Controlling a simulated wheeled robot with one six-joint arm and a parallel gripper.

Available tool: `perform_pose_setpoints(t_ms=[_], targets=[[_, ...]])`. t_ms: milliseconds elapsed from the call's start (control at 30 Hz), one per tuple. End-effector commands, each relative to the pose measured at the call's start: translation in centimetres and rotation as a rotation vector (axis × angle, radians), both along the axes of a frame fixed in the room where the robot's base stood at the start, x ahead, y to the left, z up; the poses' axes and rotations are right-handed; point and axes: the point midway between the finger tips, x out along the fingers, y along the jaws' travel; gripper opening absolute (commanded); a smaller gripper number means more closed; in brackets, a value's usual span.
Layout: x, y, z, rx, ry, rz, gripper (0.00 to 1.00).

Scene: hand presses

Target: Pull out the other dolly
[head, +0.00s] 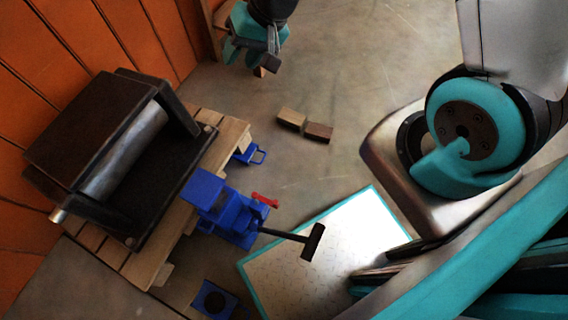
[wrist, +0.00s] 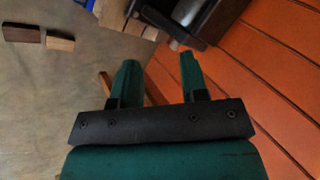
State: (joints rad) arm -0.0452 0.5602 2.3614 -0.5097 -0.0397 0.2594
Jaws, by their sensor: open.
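A small blue dolly (head: 250,154) with a loop-like end pokes out from under the right edge of the wooden pallet (head: 140,268). A second low blue piece with a dark round pad (head: 213,300), possibly the other dolly, lies on the floor near the pallet's lower corner. A blue jack (head: 228,215) with a red lever and a black T-handle stands against the pallet between them. My gripper (head: 254,50) is open and empty, up by the orange wall and apart from both blue pieces. In the wrist view, nothing is between its teal fingers (wrist: 158,78).
A dark press (head: 85,130) with a metal roller sits on the pallet. Two wooden blocks (head: 304,125) lie on the floor, also in the wrist view (wrist: 40,38). A white teal-edged plate (head: 320,250) lies lower right. An orange wall (wrist: 255,80) is close. Floor beyond the blocks is clear.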

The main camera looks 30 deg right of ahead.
Motion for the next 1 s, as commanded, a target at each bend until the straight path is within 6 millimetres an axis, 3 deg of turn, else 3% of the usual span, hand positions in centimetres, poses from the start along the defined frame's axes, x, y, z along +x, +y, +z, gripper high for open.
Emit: perform_pose_setpoints(t_ms=[33, 100, 300, 400, 500, 600, 700, 1000], targets=[[0.6, -0.7, -6.8, 0.01, 0.023, -0.064, 0.4], [1.5, -1.6, -12.5, 0.027, 0.036, -0.156, 0.4], [2.3, -4.7, -29.0, 0.06, 0.073, -0.419, 0.4], [1.7, -6.2, -36.1, 0.069, 0.086, -0.536, 0.4], [0.8, -7.3, -41.7, 0.072, 0.095, -0.632, 0.4], [0.1, -8.2, -45.4, 0.075, 0.099, -0.703, 0.4], [-0.5, -8.7, -47.4, 0.075, 0.1, -0.743, 0.4], [-0.7, -8.9, -47.9, 0.075, 0.099, -0.762, 0.4]])
